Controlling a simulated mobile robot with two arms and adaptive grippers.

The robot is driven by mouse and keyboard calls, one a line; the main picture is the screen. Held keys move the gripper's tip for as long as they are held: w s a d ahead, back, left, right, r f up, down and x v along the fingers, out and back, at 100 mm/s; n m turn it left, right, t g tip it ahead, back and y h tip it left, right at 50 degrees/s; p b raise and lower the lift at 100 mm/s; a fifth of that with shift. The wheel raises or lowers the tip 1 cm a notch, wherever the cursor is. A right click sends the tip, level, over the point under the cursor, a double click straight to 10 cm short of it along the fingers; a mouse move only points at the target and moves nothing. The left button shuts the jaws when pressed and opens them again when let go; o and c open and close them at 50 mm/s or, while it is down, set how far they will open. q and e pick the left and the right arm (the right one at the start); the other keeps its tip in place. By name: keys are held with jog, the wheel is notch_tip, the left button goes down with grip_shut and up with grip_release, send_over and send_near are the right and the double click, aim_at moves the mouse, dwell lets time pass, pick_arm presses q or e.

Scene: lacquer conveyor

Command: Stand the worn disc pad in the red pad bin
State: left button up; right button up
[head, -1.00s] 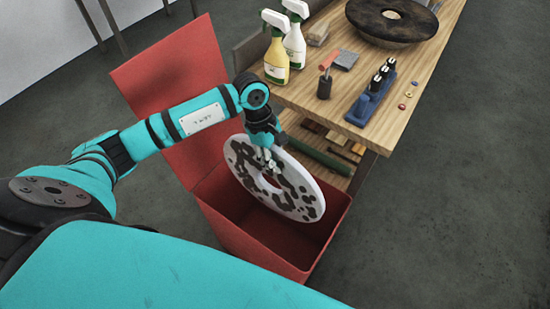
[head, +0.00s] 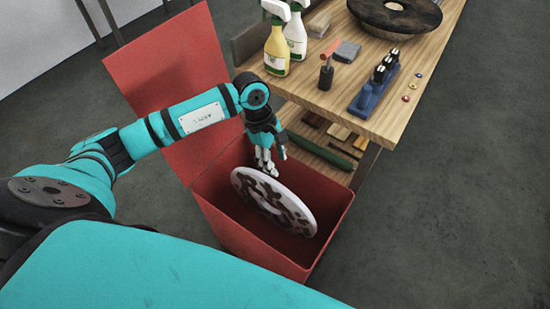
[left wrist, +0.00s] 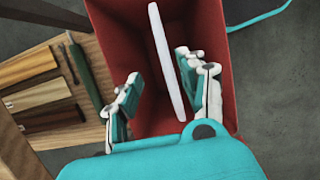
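The worn disc pad (head: 297,218), white with dark blotches and a centre hole, is inside the red pad bin (head: 232,232). It stands on edge and leans; its lower edge is hidden in the bin. In the left wrist view the pad (left wrist: 160,50) shows nearly edge-on as a thin white strip. My left gripper (head: 266,168) is just above the pad's upper edge. Its fingers are spread on both sides of the pad, with gaps between. The bin (left wrist: 225,85) surrounds the pad in that view. My right gripper is not in view.
The bin's raised red lid (head: 170,75) stands behind my arm. A wooden bench (head: 310,95) beside the bin holds spray bottles (head: 277,50), a blue rack (head: 372,90) and a dark round pad (head: 395,15). A lower shelf holds wood strips. The floor at right is clear.

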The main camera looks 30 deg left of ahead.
pick_arm(q)
jog(key=v, duration=1.2)
dwell(0.6)
